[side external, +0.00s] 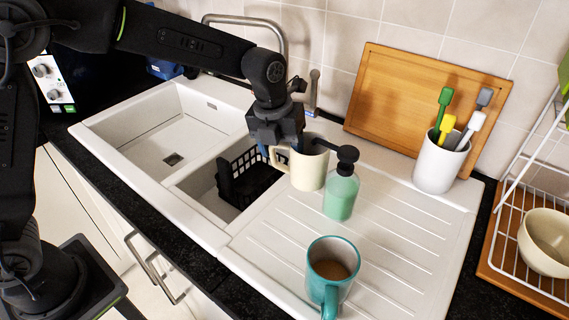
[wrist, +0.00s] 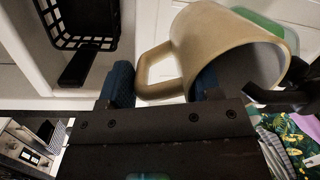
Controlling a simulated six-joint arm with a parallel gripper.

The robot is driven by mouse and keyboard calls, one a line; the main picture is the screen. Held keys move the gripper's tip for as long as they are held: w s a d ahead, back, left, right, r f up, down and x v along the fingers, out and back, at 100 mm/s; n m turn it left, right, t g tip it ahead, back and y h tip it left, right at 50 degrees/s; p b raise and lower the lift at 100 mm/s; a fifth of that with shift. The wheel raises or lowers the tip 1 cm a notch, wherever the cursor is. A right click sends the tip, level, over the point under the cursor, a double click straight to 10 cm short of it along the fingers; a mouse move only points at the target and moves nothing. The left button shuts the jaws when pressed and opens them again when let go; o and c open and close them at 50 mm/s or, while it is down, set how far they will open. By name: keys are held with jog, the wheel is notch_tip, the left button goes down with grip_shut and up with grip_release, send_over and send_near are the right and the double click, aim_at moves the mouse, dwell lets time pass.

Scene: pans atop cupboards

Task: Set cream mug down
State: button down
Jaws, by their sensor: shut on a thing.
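The cream mug (side external: 309,170) is in my gripper (side external: 285,152), over the sink's ridged drainer, just left of the soap bottle. In the side view I cannot tell whether its base touches the drainer. In the wrist view the cream mug (wrist: 215,42) is large, with its handle between the blue fingertips of my gripper (wrist: 163,84). The right finger overlaps the mug's wall. The mug's open mouth faces right in that view, and its base is hidden.
A green soap bottle (side external: 341,195) with a black pump stands close beside the mug. A teal mug (side external: 332,270) of brown liquid stands in front. A black rack (side external: 248,180) sits in the small basin. A utensil pot (side external: 439,165) stands right. The right drainer (side external: 405,235) is clear.

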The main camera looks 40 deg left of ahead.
jog(key=shift+d+f, duration=0.15)
jog(key=shift+d, duration=0.15)
jog(key=shift+f, duration=2)
jog(key=shift+c, duration=1.6)
grip_release()
jog(key=shift+r, duration=0.1)
notch_tip(320, 180, up, 12)
jog(key=s+a, duration=0.1)
jog(key=shift+s, duration=0.3)
